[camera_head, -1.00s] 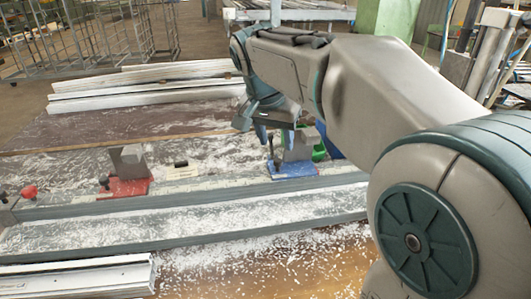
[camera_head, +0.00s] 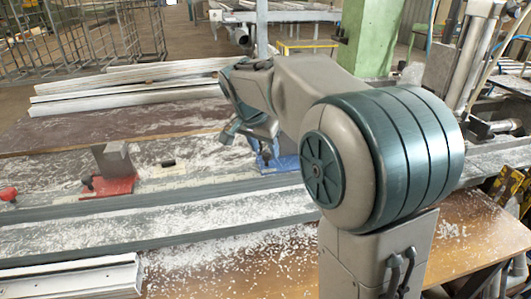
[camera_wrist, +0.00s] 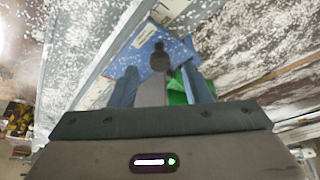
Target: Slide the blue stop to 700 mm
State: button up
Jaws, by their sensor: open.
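The blue stop (camera_head: 280,164) sits on the rail at the right of the head view, partly hidden by my arm. Its blue base (camera_wrist: 146,51) with white flecks, a grey upright block and a dark knob (camera_wrist: 159,57) show in the wrist view. A green part (camera_wrist: 178,91) is beside the block. My gripper (camera_head: 264,150) is at the stop. In the wrist view my gripper (camera_wrist: 161,82) is open, with one finger on each side of the block and knob. I cannot tell whether the fingers touch it. No scale figures are readable.
A red stop (camera_head: 108,186) with a grey block stands farther left on the rail. White profiles (camera_head: 130,85) lie stacked at the back, and another profile (camera_head: 75,278) lies at the front left. White shavings cover the bench. A green pillar (camera_head: 368,38) stands behind.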

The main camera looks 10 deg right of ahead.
jog(key=shift+x, duration=1.05)
